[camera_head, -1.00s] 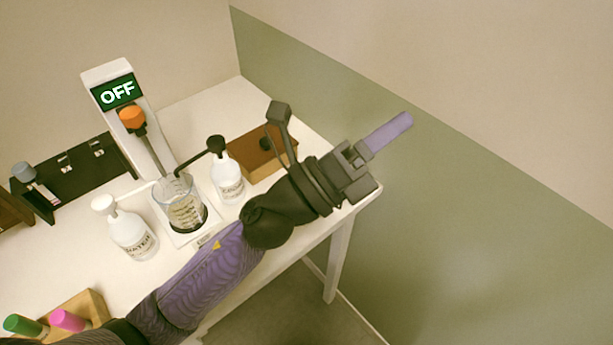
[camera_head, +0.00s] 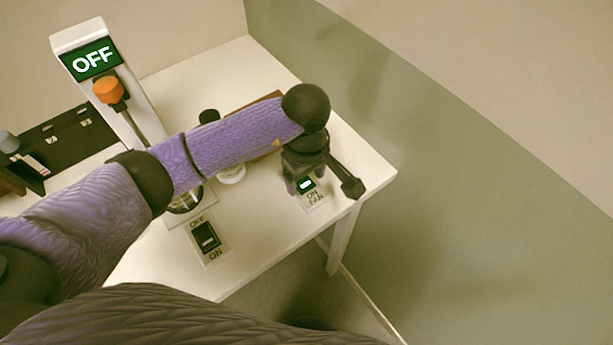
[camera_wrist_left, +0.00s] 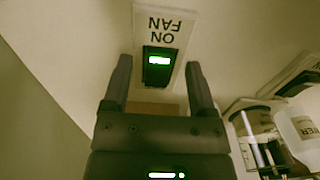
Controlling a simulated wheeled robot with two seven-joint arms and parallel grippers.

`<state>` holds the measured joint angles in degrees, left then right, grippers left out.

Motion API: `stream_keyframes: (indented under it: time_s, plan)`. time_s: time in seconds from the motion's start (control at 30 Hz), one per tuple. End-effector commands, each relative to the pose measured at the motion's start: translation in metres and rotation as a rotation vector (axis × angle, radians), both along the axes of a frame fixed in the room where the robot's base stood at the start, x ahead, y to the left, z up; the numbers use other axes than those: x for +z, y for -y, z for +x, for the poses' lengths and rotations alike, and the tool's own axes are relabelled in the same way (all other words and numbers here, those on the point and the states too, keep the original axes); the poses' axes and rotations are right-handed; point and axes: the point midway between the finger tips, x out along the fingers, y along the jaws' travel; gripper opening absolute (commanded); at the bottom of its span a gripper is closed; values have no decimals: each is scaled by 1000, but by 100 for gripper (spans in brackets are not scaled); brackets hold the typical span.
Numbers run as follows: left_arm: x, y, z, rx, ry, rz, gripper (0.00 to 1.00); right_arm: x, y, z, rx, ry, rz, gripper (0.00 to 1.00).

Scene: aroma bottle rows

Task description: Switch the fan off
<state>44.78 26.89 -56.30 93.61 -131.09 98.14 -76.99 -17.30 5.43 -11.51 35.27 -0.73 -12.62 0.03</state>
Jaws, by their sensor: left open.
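The fan switch (camera_head: 306,186) is a dark rocker with a lit green window on a white plate near the table's right end. In the left wrist view the switch (camera_wrist_left: 158,66) shows the words ON and FAN. My left gripper (camera_head: 304,181) points down over it, open and empty. In the left wrist view its fingers (camera_wrist_left: 158,68) lie on either side of the rocker; whether they touch it I cannot tell. The upper part of the plate is hidden by the gripper in the head view. My right gripper is not in view.
A second switch (camera_head: 206,238) marked OFF and ON sits at the front edge. A white stand (camera_head: 82,32) with a green OFF display stands behind. My arm partly hides a beaker (camera_head: 184,201), a bottle (camera_head: 232,174) and a wooden box (camera_head: 252,104). A black rack (camera_head: 58,145) is at left.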

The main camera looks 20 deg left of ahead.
Motion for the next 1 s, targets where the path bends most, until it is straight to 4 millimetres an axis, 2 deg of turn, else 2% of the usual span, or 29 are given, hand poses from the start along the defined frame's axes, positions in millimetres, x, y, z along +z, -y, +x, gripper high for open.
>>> stream_keyframes:
  time_s: [0.1,0.3,0.6,0.67,0.83,1.0]
  plan:
    - [-6,1,0,-1,0,-2,74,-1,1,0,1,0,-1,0]
    - [-6,1,0,-1,0,-3,74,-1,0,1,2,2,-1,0]
    - [-6,1,0,-1,0,-3,10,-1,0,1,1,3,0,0]
    - [-6,1,0,-1,0,-3,0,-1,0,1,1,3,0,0]
    - [-6,0,0,0,-5,-10,0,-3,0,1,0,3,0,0]
    - [-10,-4,4,3,-95,-124,0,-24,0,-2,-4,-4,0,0]
